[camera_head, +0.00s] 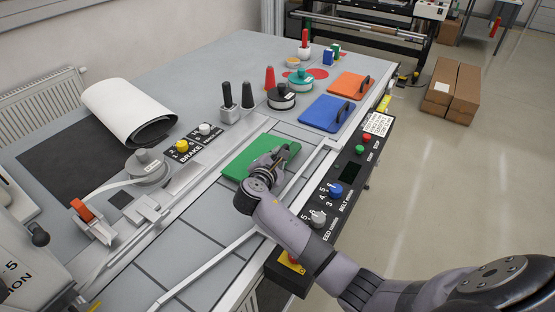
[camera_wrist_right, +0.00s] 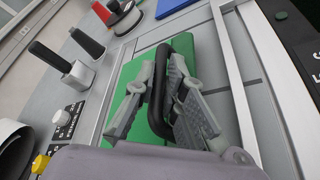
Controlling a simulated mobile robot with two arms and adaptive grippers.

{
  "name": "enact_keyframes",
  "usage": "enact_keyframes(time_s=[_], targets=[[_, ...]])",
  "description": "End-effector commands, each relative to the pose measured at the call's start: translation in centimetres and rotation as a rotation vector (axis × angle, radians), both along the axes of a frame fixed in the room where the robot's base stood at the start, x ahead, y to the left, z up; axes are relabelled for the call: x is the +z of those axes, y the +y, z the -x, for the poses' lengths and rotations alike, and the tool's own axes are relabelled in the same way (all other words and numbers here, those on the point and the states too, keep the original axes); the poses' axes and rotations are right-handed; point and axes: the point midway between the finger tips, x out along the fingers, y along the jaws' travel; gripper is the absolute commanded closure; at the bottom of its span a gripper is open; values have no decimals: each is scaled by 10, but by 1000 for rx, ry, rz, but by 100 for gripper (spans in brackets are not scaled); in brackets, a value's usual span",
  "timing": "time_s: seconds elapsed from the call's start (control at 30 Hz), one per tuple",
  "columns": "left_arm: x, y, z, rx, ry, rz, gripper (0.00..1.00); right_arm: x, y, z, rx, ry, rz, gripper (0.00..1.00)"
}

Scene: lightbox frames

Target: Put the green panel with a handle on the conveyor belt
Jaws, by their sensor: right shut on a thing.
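The green panel (camera_head: 243,158) lies flat over the grey segmented conveyor belt (camera_head: 205,207), between its metal rails. Whether it rests fully on the belt or hangs slightly above it, I cannot tell. My right gripper (camera_head: 284,153) is at the panel's right part, shut on its black handle. In the right wrist view, the fingers of the gripper (camera_wrist_right: 168,98) close around the handle (camera_wrist_right: 157,90), with the green panel (camera_wrist_right: 127,75) beneath. My arm hides part of the panel's near side. My left gripper is not in view.
A blue panel (camera_head: 318,112) and an orange panel (camera_head: 346,85), with black handles, lie farther back. A control box (camera_head: 350,170) with knobs runs along the right edge. Several weights and blocks stand behind the belt. The belt's near part is clear.

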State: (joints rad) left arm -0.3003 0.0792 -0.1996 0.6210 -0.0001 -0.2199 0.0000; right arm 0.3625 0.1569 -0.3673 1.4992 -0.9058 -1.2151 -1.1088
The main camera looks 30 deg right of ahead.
Motion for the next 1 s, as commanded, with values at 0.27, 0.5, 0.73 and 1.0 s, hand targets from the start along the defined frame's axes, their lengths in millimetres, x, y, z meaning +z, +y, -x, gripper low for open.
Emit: enact_keyframes(time_s=[0.27,0.5,0.73,1.0], targets=[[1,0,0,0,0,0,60,-20,0,-1,1,-4,0,100],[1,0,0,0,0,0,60,-21,1,0,1,0,-1,81],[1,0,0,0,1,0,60,-21,0,0,0,0,0,69],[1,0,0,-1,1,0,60,-20,1,1,0,-1,0,69]])
